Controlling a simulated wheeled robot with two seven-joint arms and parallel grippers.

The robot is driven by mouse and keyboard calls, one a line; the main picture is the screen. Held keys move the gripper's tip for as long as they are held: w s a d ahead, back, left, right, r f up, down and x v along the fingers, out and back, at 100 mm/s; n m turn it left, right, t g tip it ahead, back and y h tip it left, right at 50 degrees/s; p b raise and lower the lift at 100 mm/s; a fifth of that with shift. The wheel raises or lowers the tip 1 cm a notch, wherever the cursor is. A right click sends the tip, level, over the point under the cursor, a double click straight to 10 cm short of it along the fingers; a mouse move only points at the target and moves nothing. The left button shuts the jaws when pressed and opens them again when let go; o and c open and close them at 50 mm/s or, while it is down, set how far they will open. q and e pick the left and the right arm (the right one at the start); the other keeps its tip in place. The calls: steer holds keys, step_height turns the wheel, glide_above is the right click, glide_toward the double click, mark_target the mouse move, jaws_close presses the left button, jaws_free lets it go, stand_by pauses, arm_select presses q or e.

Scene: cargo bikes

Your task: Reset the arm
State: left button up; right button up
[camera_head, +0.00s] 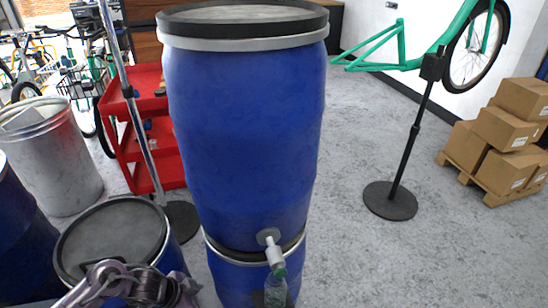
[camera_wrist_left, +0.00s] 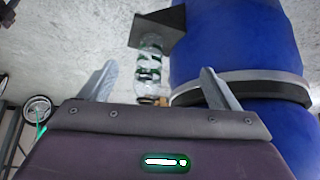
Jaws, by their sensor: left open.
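My left gripper (camera_wrist_left: 160,85) is open, with a gap between its two grey fingers and nothing held. In the head view my left arm's end is low at the lower left, in front of a lidded drum. A clear green-tinted bottle (camera_head: 275,289) is under the white spigot (camera_head: 272,250) of the stacked blue barrels (camera_head: 245,130). In the left wrist view the bottle (camera_wrist_left: 150,65) appears beyond the fingers, apart from them, one end against a black wedge-shaped piece (camera_wrist_left: 160,27). My right gripper is not in view.
A lidded blue drum (camera_head: 115,240) and a grey metal bin (camera_head: 50,160) stand at the left. A red shelf cart (camera_head: 135,125) is behind the barrels. A black stand (camera_head: 390,200) holds a green bike frame (camera_head: 400,50). Boxes (camera_head: 505,130) sit on a pallet.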

arm_select(q)
steer(key=s+a+f+n+t+y, duration=0.1)
steer(key=s+a+f+n, duration=0.15)
steer(key=f, duration=0.85)
steer(key=s+a+f+n+y, duration=0.1)
steer(key=s+f+n, duration=0.3)
steer(key=f, duration=0.7)
steer(key=s+f+n+g+y, duration=0.1)
steer(key=s+f, duration=0.3)
steer(key=s, duration=0.5)
steer(key=s+f+n+g+y, duration=0.1)
steer(key=s+f, duration=0.3)
steer(key=s, duration=0.5)
steer(key=s+f+n+g+y+p, duration=0.1)
steer(key=s+f, duration=0.4)
steer(key=s, duration=0.4)
steer(key=shift+s+a+y, duration=0.2)
steer(key=shift+s+y, duration=0.1)
steer(key=shift+s, duration=0.1)
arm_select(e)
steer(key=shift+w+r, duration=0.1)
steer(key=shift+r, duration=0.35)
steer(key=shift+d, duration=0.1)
arm_select(q)
steer(key=shift+w, duration=0.1)
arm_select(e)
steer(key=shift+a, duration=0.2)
